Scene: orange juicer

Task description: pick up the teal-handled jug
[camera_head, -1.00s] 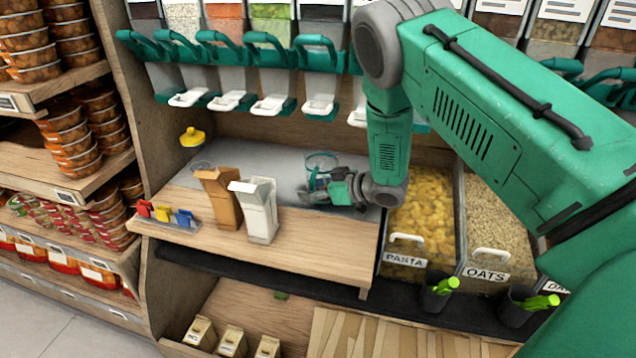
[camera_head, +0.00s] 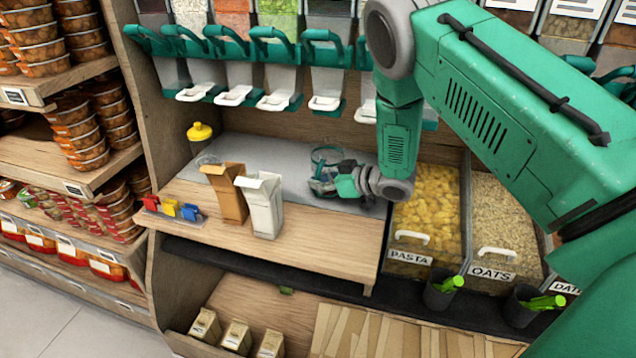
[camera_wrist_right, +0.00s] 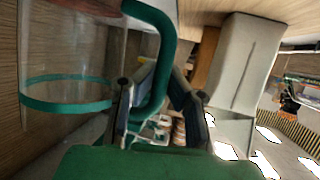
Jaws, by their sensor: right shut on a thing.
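The clear jug with a teal rim and handle (camera_head: 325,158) is at the back of the small counter. It shows large at the left of the wrist view (camera_wrist_right: 65,60), beside its curved teal handle (camera_wrist_right: 165,45). My right gripper (camera_head: 345,184) is at the jug's right side. In the wrist view its two dark fingers (camera_wrist_right: 155,88) are shut around the handle. I cannot tell whether the jug's base touches the counter. My left gripper is not in view.
A brown carton (camera_head: 228,193) and a white carton (camera_head: 262,207) stand left of the jug. A yellow-lidded container (camera_head: 200,132) is behind them. Teal-handled dispensers (camera_head: 270,60) hang above. Pasta (camera_head: 425,215) and oats (camera_head: 495,225) bins are right of the counter.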

